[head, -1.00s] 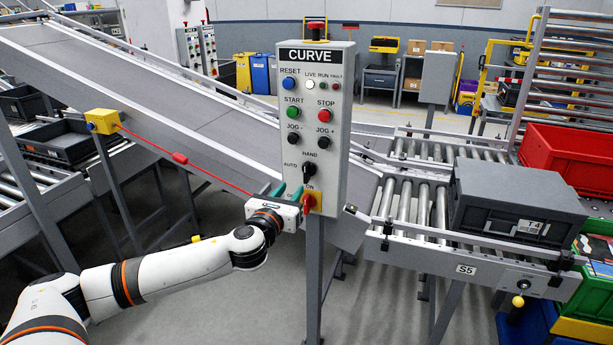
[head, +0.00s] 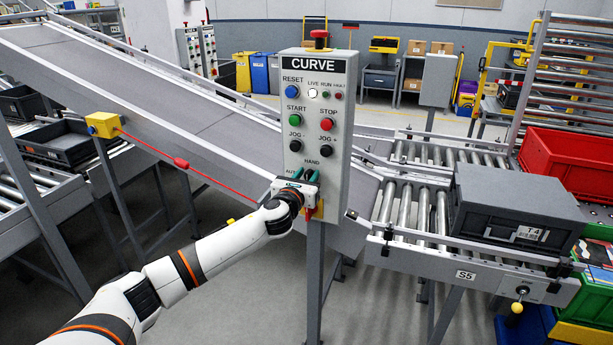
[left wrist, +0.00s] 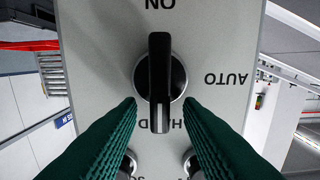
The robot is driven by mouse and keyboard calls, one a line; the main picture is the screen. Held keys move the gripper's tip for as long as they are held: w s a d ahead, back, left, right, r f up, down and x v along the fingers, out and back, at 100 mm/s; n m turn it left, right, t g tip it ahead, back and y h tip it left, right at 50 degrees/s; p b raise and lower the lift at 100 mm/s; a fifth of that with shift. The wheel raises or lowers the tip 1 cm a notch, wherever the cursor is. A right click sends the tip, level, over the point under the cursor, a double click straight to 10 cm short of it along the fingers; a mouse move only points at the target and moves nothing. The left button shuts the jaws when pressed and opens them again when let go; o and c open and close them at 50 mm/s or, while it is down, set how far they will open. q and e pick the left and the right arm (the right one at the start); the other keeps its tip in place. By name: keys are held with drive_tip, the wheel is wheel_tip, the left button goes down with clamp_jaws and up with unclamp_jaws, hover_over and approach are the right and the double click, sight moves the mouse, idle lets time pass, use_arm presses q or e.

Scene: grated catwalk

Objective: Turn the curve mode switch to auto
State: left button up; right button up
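The grey CURVE control panel (head: 340,115) stands upright in front of me. Its mode switch (left wrist: 160,75) is a black knob with a raised bar. The left wrist view is upside down, with ON at the top, AUTO at the right and HAND partly covered below. The bar stands vertical, with its pale mark at the HAND end. My left gripper (left wrist: 160,105) is open, its green fingers on either side of the bar's HAND end with gaps visible. In the head view my left gripper (head: 309,176) covers most of the switch. My right gripper is not in view.
A red button (head: 319,36) tops the panel, and JOG buttons (head: 296,146) sit just above the switch. A red pull cord (head: 215,184) runs from a yellow box (head: 103,124) towards the panel. A roller conveyor (head: 415,205) with a grey crate (head: 515,215) stands to the right.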

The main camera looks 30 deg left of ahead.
use_arm(q)
clamp_jaws()
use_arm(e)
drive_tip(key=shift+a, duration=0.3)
use_arm(q)
drive_tip(key=shift+n, duration=0.3)
drive_tip(key=n, duration=0.5)
drive_tip(key=a+f+n+b, duration=0.1)
drive_tip(key=n, duration=0.5)
drive_tip(key=a+f+n, duration=0.1)
drive_tip(key=n, duration=0.5)
drive_tip(key=shift+s+f+b, duration=0.1)
drive_tip(key=shift+s+b, duration=0.2)
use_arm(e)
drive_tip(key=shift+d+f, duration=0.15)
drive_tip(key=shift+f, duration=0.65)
use_arm(q)
drive_tip(key=shift+n, duration=0.3)
